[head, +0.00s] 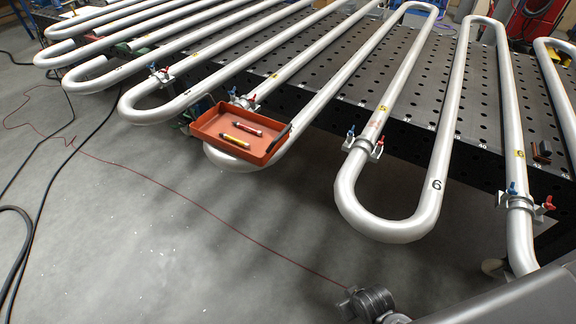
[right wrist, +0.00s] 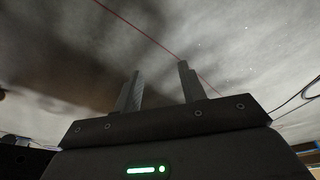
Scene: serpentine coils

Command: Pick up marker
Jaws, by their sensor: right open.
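Two short marker-like sticks lie in an orange-red tray (head: 205,131) in the head view. One is red with pale parts (head: 248,128); the other is yellow with dark ends (head: 236,141). They lie roughly side by side with a gap between them. My right gripper (right wrist: 160,88) is open and empty in the right wrist view, with its two fingers apart over bare grey floor. My right arm shows at the lower right of the head view, well away from the tray. My left gripper is not in view.
The tray rests on the bends of silver serpentine pipes (head: 400,229) along a black perforated table (head: 400,98). A small dark object (head: 542,151) lies at the right. Grey floor (head: 150,240) is open in front, crossed by cables.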

